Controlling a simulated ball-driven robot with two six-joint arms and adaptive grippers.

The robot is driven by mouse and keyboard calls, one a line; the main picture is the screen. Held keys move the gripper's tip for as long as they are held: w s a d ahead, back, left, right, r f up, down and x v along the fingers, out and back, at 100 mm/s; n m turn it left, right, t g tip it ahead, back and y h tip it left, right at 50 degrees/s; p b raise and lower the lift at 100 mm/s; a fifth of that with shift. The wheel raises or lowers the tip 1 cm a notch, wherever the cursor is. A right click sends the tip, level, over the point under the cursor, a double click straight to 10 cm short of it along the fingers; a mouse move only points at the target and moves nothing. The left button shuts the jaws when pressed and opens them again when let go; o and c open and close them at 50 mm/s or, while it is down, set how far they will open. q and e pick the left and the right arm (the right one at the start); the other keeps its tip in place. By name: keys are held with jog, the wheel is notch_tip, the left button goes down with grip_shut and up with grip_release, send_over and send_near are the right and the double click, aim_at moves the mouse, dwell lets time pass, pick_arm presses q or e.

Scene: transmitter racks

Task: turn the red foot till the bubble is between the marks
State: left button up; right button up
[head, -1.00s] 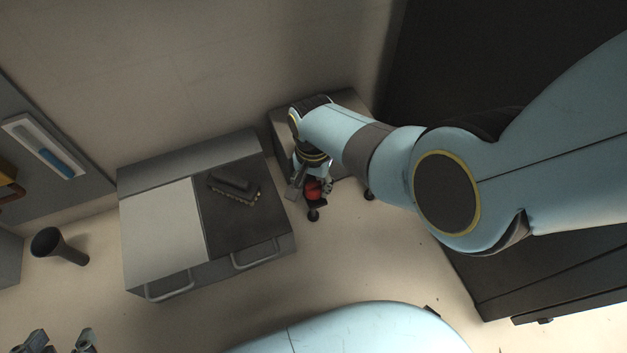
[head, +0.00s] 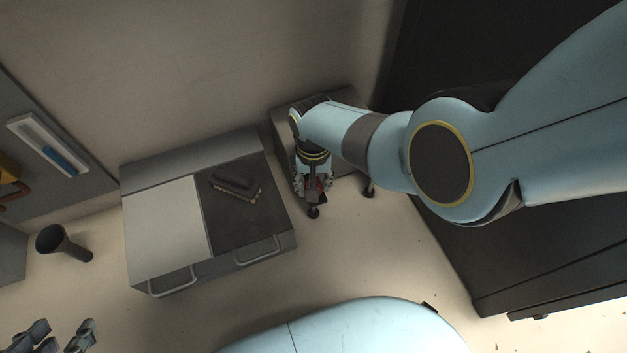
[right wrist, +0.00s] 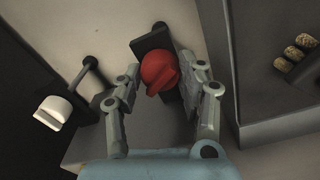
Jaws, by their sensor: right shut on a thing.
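My left gripper (head: 62,330) is at the bottom left, fingers apart and empty, far from the foot. A white-framed strip with a blue band (head: 62,160) is on the grey panel at the left; I cannot make out a bubble or marks.
A white knob (right wrist: 53,112) stands left of the red foot. A grey cabinet (head: 165,230) with two handles bears a dark brush (head: 236,186). A dark rack fills the right; the floor in front is clear.

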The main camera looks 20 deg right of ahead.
jog(key=o, duration=1.2)
jog(key=shift+r, duration=0.1)
jog(key=shift+r, duration=3.65)
jog(key=shift+s, duration=0.1)
